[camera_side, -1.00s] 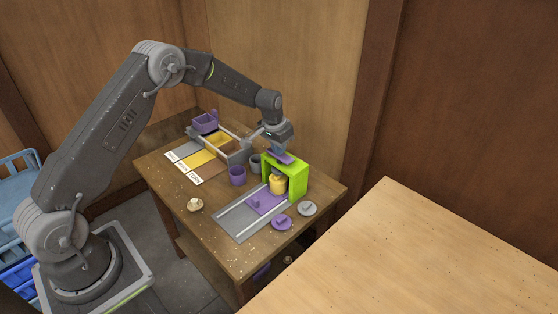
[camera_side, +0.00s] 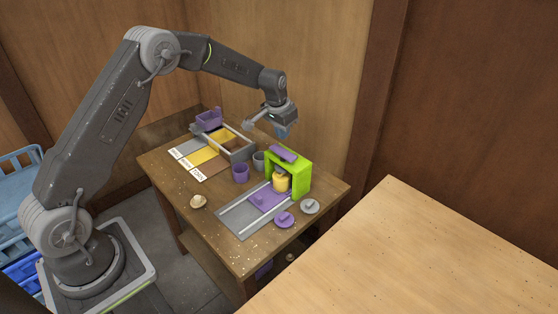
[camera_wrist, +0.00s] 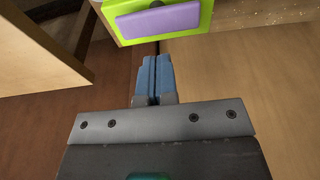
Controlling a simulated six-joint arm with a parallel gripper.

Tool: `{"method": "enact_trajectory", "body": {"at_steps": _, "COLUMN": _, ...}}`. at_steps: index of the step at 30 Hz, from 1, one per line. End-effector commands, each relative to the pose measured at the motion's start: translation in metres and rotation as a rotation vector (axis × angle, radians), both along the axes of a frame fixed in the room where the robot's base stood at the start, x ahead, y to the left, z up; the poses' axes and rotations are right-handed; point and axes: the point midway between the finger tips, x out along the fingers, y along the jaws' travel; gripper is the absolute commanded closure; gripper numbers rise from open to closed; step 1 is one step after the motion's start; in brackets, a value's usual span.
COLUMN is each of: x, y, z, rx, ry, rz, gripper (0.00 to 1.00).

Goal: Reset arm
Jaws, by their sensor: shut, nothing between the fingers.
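My gripper (camera_side: 283,132) hangs in the air above the table's back edge, up and behind the green frame. Its blue fingers also show in the wrist view (camera_wrist: 153,78), pressed together with nothing between them. The green frame (camera_side: 303,178) stands on the table with a purple plate (camera_side: 283,154) on its top; in the wrist view the purple plate (camera_wrist: 158,21) lies ahead of the fingertips and apart from them. A yellow cup (camera_side: 281,183) with a lid stands under the frame.
A purple slide plate (camera_side: 266,198) lies on a grey track (camera_side: 240,218). Purple (camera_side: 284,219) and grey (camera_side: 310,206) lids, a purple cup (camera_side: 240,172), a grey cup (camera_side: 259,160), a mushroom (camera_side: 198,201) and a sectioned tray (camera_side: 240,155) share the table. Air around my gripper is free.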

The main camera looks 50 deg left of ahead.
Motion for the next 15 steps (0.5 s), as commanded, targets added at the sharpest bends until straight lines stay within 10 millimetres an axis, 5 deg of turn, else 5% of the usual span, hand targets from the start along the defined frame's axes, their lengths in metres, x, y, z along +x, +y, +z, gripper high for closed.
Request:
{"method": "enact_trajectory", "body": {"at_steps": 7, "x": -0.031, "y": -0.021, "z": 0.071, "rx": 0.008, "ry": -0.046, "rz": -0.004, "gripper": 1.00}}
{"method": "enact_trajectory", "body": {"at_steps": 15, "x": -0.117, "y": -0.058, "z": 0.164, "rx": 0.013, "ry": -0.116, "rz": -0.004, "gripper": 1.00}}
